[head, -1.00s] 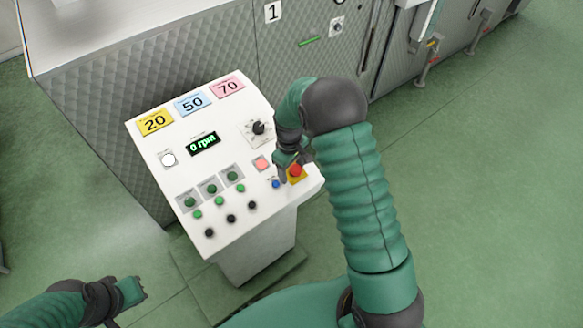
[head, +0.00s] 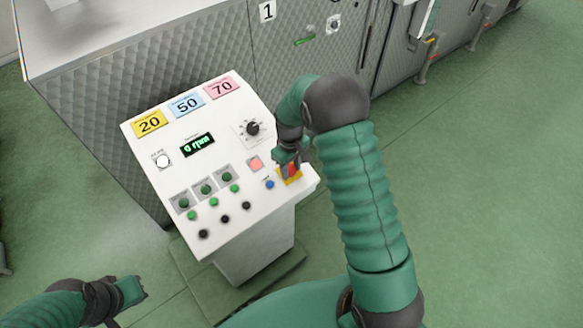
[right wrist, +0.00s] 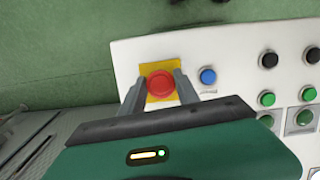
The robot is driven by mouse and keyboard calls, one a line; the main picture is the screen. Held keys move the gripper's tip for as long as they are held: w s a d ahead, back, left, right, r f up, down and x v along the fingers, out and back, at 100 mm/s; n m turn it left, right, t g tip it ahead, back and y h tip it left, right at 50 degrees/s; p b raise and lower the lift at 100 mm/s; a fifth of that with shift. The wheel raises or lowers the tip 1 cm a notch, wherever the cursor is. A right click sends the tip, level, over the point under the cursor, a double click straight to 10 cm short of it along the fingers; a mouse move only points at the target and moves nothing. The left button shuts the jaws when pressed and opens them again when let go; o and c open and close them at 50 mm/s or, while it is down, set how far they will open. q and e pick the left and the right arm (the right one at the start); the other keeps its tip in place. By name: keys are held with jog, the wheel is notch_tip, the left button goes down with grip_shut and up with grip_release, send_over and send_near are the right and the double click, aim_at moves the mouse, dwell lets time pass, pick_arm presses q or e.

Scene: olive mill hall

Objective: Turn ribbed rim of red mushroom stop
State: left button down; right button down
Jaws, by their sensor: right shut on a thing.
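The red mushroom stop (right wrist: 160,84) sits on a yellow plate (right wrist: 144,68) at the panel's edge in the right wrist view. In the head view the red stop (head: 292,170) is partly covered by my right gripper (head: 288,167). In the right wrist view my right gripper (right wrist: 157,88) has one finger on each side of the red cap, shut on its rim. The ribs are too small to make out. My left gripper (head: 133,291) is at the lower left of the head view, away from the panel; its jaw state is unclear.
A blue button (right wrist: 208,75) is close beside the right finger. The white control panel (head: 222,150) also carries a black rotary knob (head: 253,128), a display reading 0 rpm (head: 197,145), and several green and black buttons. Green floor right of the panel is clear.

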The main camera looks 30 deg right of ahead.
jog(key=shift+w+r+m+y, duration=0.1)
jog(key=shift+w+m+y, duration=0.05)
jog(key=shift+m, duration=0.45)
jog(key=shift+w+r+m+y, duration=0.1)
jog(key=shift+m+y, duration=0.05)
jog(key=shift+m, duration=0.45)
jog(key=shift+d+m+y+b, duration=0.2)
jog(key=shift+m+y+b, duration=0.15)
jog(key=shift+m, duration=0.75)
jog(key=shift+s+a+m, duration=0.1)
jog(key=shift+a+m, duration=0.05)
jog(key=shift+m, duration=0.65)
jog(key=shift+m+y, duration=0.25)
jog(key=shift+m, duration=0.05)
